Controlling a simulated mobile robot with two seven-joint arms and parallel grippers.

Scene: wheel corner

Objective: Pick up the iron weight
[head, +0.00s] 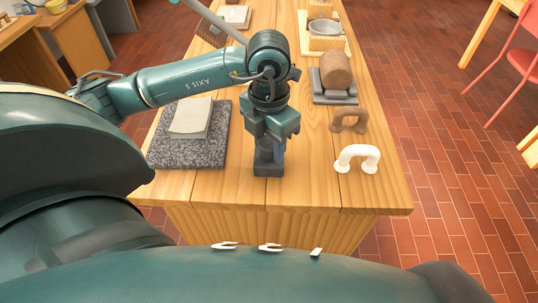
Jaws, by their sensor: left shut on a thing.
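The iron weight (267,168) is a small dark grey block near the front middle of the wooden table (310,192). My left gripper (268,150) comes down over it from above and is shut on it. The gripper hides its upper part. The weight's lower end shows below the fingers, at or close to the tabletop; I cannot tell whether it touches. My right gripper is not in view.
A speckled stone slab (185,155) bearing a pale block (191,118) lies left of the gripper. The table's front edge is close.

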